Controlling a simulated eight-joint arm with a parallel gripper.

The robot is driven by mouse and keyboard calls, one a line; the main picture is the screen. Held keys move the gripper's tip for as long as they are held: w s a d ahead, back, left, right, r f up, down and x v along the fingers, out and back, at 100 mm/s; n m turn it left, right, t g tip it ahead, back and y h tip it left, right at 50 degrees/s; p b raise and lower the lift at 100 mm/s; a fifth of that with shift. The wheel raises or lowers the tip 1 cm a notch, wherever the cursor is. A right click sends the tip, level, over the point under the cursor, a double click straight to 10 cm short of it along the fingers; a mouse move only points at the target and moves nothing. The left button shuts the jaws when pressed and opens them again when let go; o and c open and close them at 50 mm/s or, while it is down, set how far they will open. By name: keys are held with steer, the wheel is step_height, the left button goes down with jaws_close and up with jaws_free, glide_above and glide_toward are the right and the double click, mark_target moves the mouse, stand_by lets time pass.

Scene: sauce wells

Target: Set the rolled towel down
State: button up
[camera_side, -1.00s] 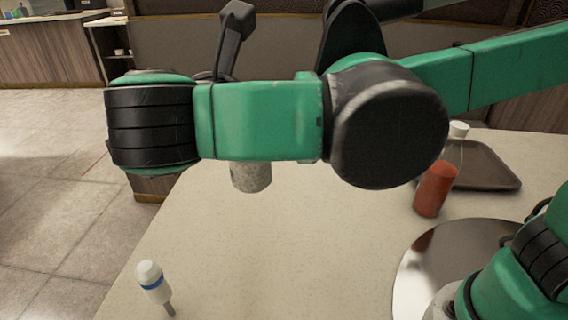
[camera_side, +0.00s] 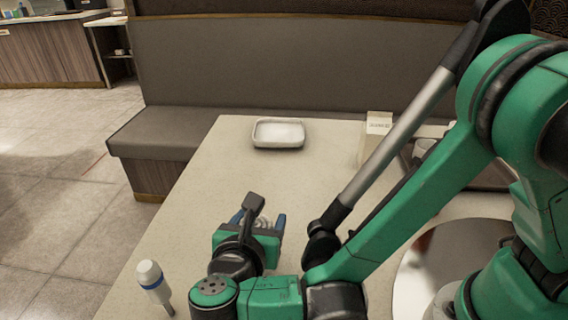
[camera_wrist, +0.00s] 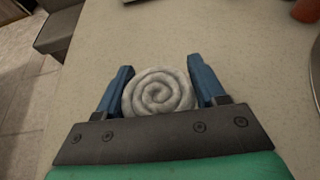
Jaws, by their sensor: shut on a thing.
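The rolled towel (camera_wrist: 158,92) is a pale grey roll with its spiral end facing the wrist camera. My gripper (camera_wrist: 160,66) is shut on it, with one blue finger on each side. In the side view my gripper (camera_side: 262,220) is low over the left part of the table, and only a bit of the towel (camera_side: 237,216) shows beside the fingers. I cannot tell whether the towel touches the table. A shallow white dish (camera_side: 278,134) sits at the table's far left, apart from my gripper.
A white carton (camera_side: 376,130) and a dark tray (camera_side: 493,178) are at the back right. A shiny round plate (camera_side: 425,262) lies right. The pale tabletop (camera_side: 310,180) is clear between gripper and dish.

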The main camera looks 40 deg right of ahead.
steer(key=shift+f, duration=1.15)
steer(key=shift+f, duration=0.15)
steer(key=o, duration=1.3)
